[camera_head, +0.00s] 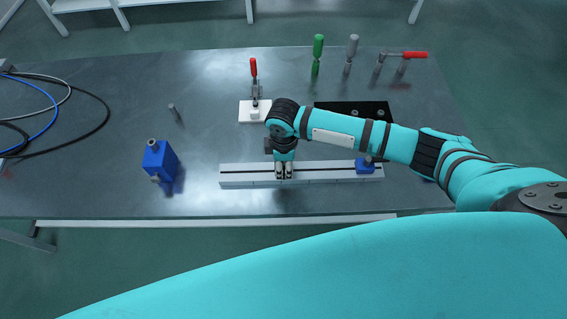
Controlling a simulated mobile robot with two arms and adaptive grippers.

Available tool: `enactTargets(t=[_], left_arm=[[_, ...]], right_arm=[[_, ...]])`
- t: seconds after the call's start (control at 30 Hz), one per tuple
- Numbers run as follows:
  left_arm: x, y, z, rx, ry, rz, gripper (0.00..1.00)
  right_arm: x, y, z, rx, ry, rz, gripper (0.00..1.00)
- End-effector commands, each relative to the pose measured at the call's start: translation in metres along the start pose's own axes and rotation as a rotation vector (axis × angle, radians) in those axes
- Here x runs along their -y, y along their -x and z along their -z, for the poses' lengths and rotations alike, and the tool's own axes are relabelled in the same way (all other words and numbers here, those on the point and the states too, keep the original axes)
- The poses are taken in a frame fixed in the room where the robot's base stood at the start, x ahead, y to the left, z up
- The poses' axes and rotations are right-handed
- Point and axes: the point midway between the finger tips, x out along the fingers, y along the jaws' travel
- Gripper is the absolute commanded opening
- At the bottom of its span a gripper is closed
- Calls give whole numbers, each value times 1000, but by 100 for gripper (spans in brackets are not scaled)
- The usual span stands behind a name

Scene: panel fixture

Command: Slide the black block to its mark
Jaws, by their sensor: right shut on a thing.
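A pale rail (235,175) with a dark slot along its top lies across the front of the table. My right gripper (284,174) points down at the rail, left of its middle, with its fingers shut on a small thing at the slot. This appears to be the black block, mostly hidden by the fingers. A blue block (365,165) sits on the rail near its right end. The mark cannot be made out clearly. My left gripper is not in view.
A blue box-like fixture (159,160) stands left of the rail. Behind are a red-handled clamp on a white plate (246,111), a black plate (345,107), green (318,53) and grey (352,52) handled tools, and another red-handled clamp (413,56). Cables (58,120) lie far left.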

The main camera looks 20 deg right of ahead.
Motion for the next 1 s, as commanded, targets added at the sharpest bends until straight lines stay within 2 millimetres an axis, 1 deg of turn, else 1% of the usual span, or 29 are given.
enactTargets(t=[0.13, 0.37, 0.4, 0.57, 0.87, 0.97, 1.0], left_arm=[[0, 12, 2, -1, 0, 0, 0], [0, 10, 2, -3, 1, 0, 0], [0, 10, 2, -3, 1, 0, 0], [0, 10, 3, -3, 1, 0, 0], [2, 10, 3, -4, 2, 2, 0], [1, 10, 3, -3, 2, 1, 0], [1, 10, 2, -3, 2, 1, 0]], right_arm=[[0, 4, 7, -1, -1, 2, 0], [0, 0, 8, -1, -1, 0, 0], [0, 0, 8, -1, -1, 0, 41], [0, 0, 8, -1, -1, 0, 62], [0, 2, 8, -1, -1, 0, 62], [-1, 11, 8, -3, -1, -2, 62], [-1, 17, 8, -3, 0, -2, 62]])
